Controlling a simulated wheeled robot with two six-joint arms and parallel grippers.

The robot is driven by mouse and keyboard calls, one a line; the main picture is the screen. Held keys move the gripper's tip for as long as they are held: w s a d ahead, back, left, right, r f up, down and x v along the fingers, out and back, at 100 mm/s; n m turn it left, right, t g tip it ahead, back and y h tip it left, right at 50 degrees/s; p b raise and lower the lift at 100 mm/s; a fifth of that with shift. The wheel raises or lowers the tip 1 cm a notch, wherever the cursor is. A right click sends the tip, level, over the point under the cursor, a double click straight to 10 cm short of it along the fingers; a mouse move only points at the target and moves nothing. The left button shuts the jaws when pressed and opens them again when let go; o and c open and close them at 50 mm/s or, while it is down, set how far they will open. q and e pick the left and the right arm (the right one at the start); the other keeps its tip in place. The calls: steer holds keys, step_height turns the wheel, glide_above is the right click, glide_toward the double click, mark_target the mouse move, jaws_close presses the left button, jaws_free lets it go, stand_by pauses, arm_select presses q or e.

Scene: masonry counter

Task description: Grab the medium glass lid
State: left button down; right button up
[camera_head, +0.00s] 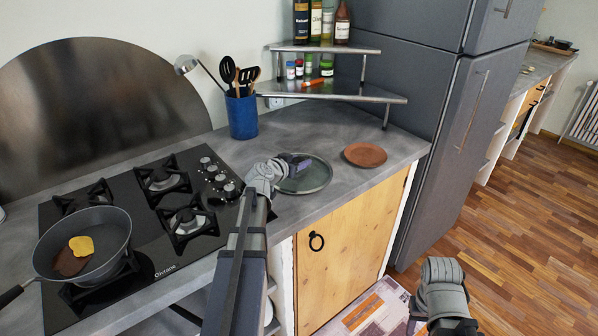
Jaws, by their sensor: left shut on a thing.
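The medium glass lid (318,178) is a round, grey-green disc with a thin pale rim. It is at the counter's front right, beside the stove, and looks flat on or very close to the counter. My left gripper (296,164) reaches over it from the left and is shut on it near its middle. The fingers hide the grasped part, so I cannot see a knob. My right gripper (447,318) hangs low at the bottom right over the floor, away from the counter; its fingers are not clear.
A brown round plate (365,155) lies just right of the lid. A blue utensil holder (242,116) and a two-tier corner shelf (335,92) stand behind. The black stove (150,215) with a frying pan (112,228) is left. A grey fridge (425,120) borders the counter's right.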

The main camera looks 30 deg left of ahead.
mark_target(299, 159)
arm_select(q)
steer(key=shift+r, duration=0.1)
stand_by(0.4)
step_height(299, 159, up, 10)
steer(key=p, duration=1)
